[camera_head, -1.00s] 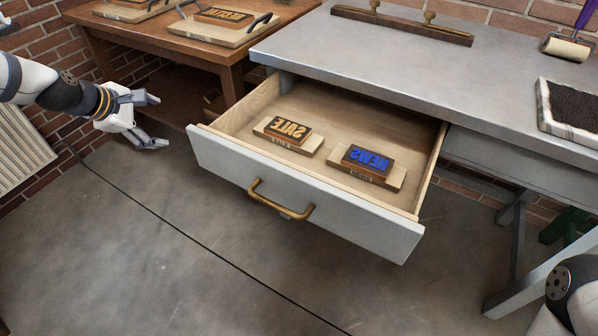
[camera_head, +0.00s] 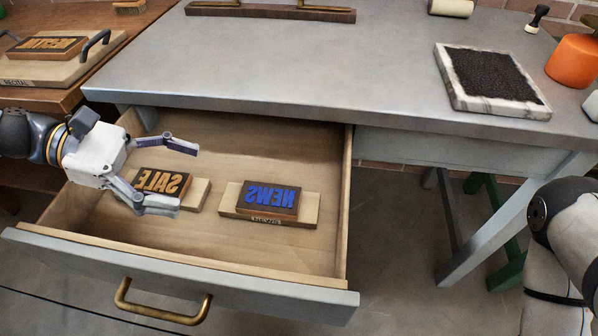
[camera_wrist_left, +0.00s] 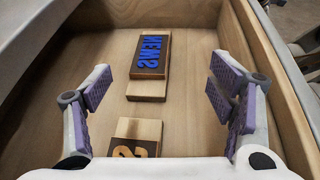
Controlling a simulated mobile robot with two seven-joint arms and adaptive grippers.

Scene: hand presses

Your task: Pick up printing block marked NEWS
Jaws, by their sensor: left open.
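The printing block marked NEWS (camera_head: 270,199) has blue mirrored letters on a dark wooden block. It sits on a pale wooden base in the open drawer, and it also shows in the left wrist view (camera_wrist_left: 151,53). A second block, marked SALE (camera_head: 160,184), with tan letters, lies to its left, partly covered by my gripper. My left gripper (camera_head: 184,173) is open and empty above the SALE block, to the left of the NEWS block. In the left wrist view, the gripper's fingers (camera_wrist_left: 160,92) are spread wide, with the NEWS block ahead and between them.
The open drawer (camera_head: 190,286) has a brass handle (camera_head: 160,307). The grey worktop (camera_head: 300,65) overhangs its back. An ink pad tray (camera_head: 490,80) and an orange object (camera_head: 573,62) stand on the worktop's right. A wooden table on the left holds another block (camera_head: 48,47).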

